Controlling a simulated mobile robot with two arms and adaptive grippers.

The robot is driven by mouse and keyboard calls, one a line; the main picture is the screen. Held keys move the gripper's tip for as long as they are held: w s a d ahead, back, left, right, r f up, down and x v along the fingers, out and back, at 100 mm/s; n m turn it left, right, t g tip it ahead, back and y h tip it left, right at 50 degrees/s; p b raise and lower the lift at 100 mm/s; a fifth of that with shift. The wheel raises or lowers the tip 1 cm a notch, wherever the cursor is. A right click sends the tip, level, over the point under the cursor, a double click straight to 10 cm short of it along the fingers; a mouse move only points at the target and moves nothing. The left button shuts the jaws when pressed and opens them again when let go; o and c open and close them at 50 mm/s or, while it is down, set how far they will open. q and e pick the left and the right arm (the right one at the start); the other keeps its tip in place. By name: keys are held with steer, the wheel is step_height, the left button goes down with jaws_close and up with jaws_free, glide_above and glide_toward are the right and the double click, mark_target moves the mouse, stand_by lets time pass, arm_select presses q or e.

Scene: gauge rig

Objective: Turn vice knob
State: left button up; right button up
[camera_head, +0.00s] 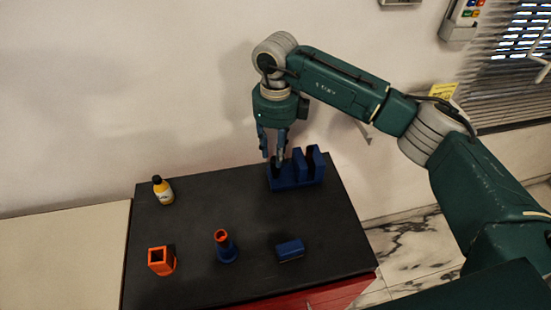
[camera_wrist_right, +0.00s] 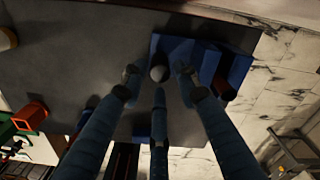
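The blue vice (camera_head: 312,181) stands at the back right of the black table top (camera_head: 200,200), with two upright jaws. Its round grey knob (camera_wrist_right: 158,73) shows in the right wrist view, at the left side of the vice's blue body (camera_wrist_right: 178,50). My right gripper (camera_head: 272,153) points down at the vice's left end. In the wrist view its fingers (camera_wrist_right: 159,78) are spread apart around the knob, with gaps visible, so it looks open. Whether any fingertip touches the knob cannot be told. My left gripper is not in view.
A yellow bottle (camera_head: 163,191) stands at the back left of the table. An orange square holder (camera_head: 161,261), a blue piece with an orange top (camera_head: 226,248) and a small blue block (camera_head: 290,250) are along the front. The middle is clear. A wall stands behind.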

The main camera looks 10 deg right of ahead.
mark_target(275, 159)
step_height(275, 159, up, 8)
steer(key=shift+f, duration=0.1)
stand_by(0.6)
